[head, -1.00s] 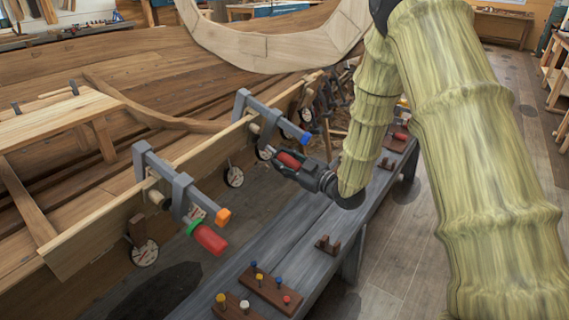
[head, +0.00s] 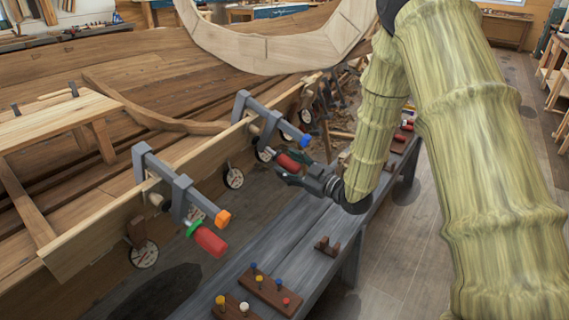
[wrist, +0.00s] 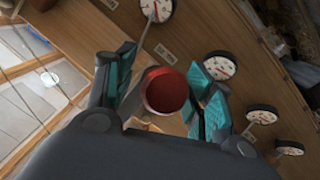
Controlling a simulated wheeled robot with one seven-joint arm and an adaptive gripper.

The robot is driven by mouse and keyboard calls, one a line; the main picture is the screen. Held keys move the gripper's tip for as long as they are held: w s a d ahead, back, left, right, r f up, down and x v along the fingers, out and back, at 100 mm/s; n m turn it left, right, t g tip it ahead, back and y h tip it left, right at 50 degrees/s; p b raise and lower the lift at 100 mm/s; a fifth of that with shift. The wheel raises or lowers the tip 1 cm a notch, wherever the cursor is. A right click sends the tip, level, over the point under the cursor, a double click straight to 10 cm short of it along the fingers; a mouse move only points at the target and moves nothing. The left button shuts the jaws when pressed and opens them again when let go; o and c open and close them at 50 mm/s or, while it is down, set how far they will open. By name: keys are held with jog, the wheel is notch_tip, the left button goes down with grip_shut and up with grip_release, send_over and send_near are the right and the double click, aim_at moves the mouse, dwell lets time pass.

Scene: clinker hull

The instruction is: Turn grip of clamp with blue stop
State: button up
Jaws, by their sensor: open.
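The clamp with the blue stop (head: 305,140) is the farther of two grey clamps on the hull plank. Its red grip (head: 287,161) points down toward the bench. My gripper (head: 293,167) is open, with one finger on each side of the red grip. In the wrist view, the round end of the red grip (wrist: 167,92) faces me between the teal finger pads, with gaps visible on both sides. My gripper (wrist: 163,90) appears not to be pressing on it.
A nearer clamp has an orange stop (head: 222,218), a green collar and a red grip (head: 210,241). Several white dials (head: 234,177) hang below the plank. A grey bench (head: 262,250) runs below, bearing wooden blocks with coloured pegs (head: 271,289).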

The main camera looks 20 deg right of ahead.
jog(key=v, duration=1)
dwell(0.9)
jog(key=s+a+f+m+g+h+p, duration=0.1)
jog(key=s+f+m+g+h+p, duration=0.1)
jog(key=s+f, duration=0.35)
jog(key=s+a+f+m+g+h+p, duration=0.1)
jog(key=s+f+m+g+h+p, duration=0.15)
jog(key=f, duration=0.65)
jog(key=s+a+f+m+g+h+p, duration=0.1)
jog(key=s+f+m+g+h, duration=0.2)
jog(key=f, duration=0.4)
jog(key=s+a+f+m+g+p, duration=0.1)
jog(key=s+f+g, duration=0.1)
jog(key=s, duration=0.7)
jog(key=s+a+f+m+g+h+p, duration=0.1)
jog(key=s+f+m+g+p, duration=0.1)
jog(key=s, duration=0.8)
jog(key=s+f+m+g+h+p, duration=0.1)
jog(key=s+f+g, duration=0.2)
jog(key=s, duration=0.7)
notch_tip(320, 180, down, 2)
jog(key=shift+a+f+g, duration=0.1)
jog(key=shift+a+g, duration=0.25)
jog(key=shift+a, duration=0.05)
